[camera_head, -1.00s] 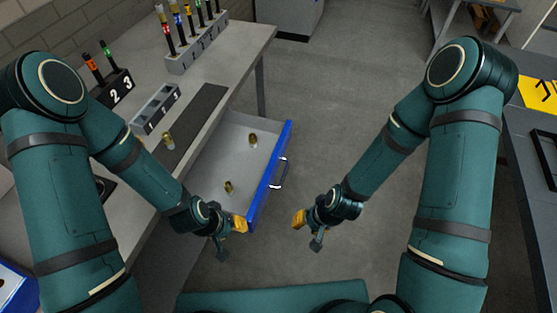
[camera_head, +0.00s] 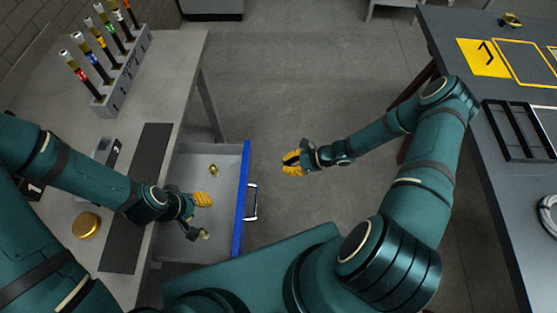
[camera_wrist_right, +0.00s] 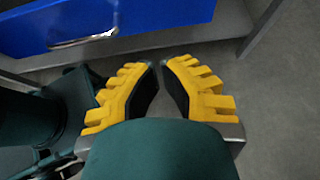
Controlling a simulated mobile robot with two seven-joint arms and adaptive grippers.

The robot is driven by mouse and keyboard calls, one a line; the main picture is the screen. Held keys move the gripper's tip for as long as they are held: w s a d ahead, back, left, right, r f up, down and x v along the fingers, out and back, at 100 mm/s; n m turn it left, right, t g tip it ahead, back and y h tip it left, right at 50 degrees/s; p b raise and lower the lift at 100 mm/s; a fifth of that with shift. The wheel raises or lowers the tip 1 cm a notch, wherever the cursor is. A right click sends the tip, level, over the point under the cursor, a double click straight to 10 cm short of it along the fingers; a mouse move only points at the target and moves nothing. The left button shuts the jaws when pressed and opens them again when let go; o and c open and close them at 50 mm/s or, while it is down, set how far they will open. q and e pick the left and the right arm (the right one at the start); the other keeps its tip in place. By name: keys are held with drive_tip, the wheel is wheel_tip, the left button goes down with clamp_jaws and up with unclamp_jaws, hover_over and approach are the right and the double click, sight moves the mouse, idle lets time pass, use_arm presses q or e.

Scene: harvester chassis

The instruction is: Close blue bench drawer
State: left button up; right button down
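The blue bench drawer (camera_head: 241,200) stands pulled out from the grey bench, its blue front and silver handle (camera_head: 252,202) facing right. A small brass-coloured part (camera_head: 213,170) lies inside. My right gripper (camera_head: 290,163) is right of the drawer front, apart from the handle, with nothing between its fingers. In the right wrist view its yellow fingers (camera_wrist_right: 159,66) are apart, and the blue front (camera_wrist_right: 120,22) and handle (camera_wrist_right: 84,40) show beyond them. My left gripper (camera_head: 203,200) is over the open drawer and hides part of its inside; its finger gap is not clear.
The grey bench (camera_head: 180,75) at left holds a rack (camera_head: 122,75) with several coloured-band tools, a dark mat (camera_head: 137,190) and a round brass piece (camera_head: 86,225). A dark table (camera_head: 460,90) stands at right. The floor between is clear.

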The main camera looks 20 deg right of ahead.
sight(249, 171)
drive_tip(key=shift+w+a+r+p+x, duration=0.15)
drive_tip(key=shift+r+x, duration=0.15)
drive_tip(key=shift+x, duration=1.65)
drive_tip(key=shift+a+r+p+x, duration=0.15)
drive_tip(key=shift+r+x, duration=0.15)
drive_tip(key=shift+x, duration=1.65)
drive_tip(key=shift+w+a+r+p+x, duration=0.15)
drive_tip(key=shift+r+x, duration=0.15)
drive_tip(key=shift+x, duration=1.65)
